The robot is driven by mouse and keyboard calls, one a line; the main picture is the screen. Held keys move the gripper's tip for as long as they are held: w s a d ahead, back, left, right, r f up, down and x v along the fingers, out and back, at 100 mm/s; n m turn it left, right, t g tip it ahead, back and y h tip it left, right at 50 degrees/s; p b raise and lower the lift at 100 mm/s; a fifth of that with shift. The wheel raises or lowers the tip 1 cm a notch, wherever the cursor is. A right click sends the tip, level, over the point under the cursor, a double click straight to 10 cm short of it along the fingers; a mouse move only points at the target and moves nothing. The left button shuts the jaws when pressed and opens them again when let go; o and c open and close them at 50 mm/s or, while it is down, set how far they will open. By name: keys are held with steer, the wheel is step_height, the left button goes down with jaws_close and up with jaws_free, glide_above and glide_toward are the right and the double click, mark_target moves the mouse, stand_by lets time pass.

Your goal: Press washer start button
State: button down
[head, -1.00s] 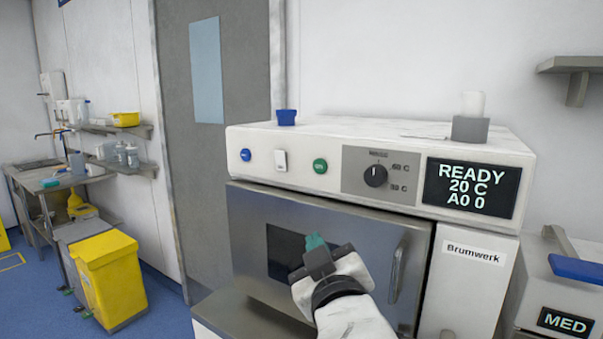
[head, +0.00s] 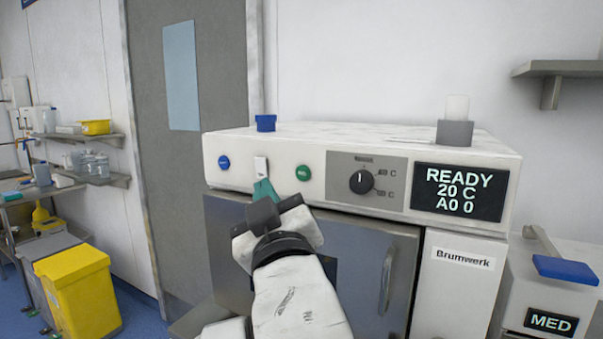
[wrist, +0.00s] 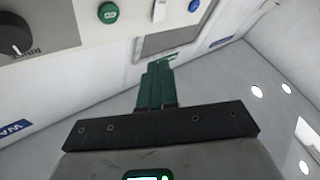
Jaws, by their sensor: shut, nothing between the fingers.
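The washer (head: 400,141) has a white control panel with a round green button (head: 303,173), a white rocker switch (head: 261,167) and a round blue button (head: 223,162). The lettering on the buttons is too small to read. Its display (head: 459,191) reads READY, 20 C, A0 0. My gripper (head: 264,187) is shut and empty, its green fingers just below the white switch and left of the green button. In the wrist view, the gripper (wrist: 158,68) points towards the panel, with the green button (wrist: 108,13) up and left of its fingertips. I cannot tell whether they touch the panel.
A dark knob (head: 361,182) sits right of the green button. The steel door with its handle (head: 387,281) is below the panel. A blue cap (head: 266,122) and a grey holder (head: 454,132) stand on top. A yellow bin (head: 80,290) stands at left.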

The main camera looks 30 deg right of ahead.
steer(key=shift+w+d+p, duration=0.35)
steer(key=shift+w+d, duration=0.45)
steer(key=shift+d, duration=0.3)
steer(key=shift+w+d+p, duration=0.4)
steer(key=shift+w+d, duration=0.35)
steer(key=shift+d, duration=0.3)
steer(key=shift+w+d+p, duration=0.35)
steer(key=shift+w+d, duration=0.45)
steer(key=shift+d, duration=0.3)
steer(key=shift+w+d, duration=0.2)
steer(key=shift+d, duration=0.15)
steer(key=shift+w+d+p, duration=0.25)
steer(key=shift+d+p, duration=0.05)
steer(key=shift+p, duration=0.05)
steer(key=shift+s+a, duration=0.1)
stand_by(0.5)
steer(key=shift+s+a, duration=0.4)
steer(key=shift+a, duration=0.1)
steer(key=shift+s+a+b, duration=0.45)
steer(key=shift+s+a, duration=0.3)
steer(key=shift+a, duration=0.3)
steer(key=shift+s+a+b, duration=0.4)
steer(key=shift+s+a, duration=0.3)
steer(key=shift+a, duration=0.3)
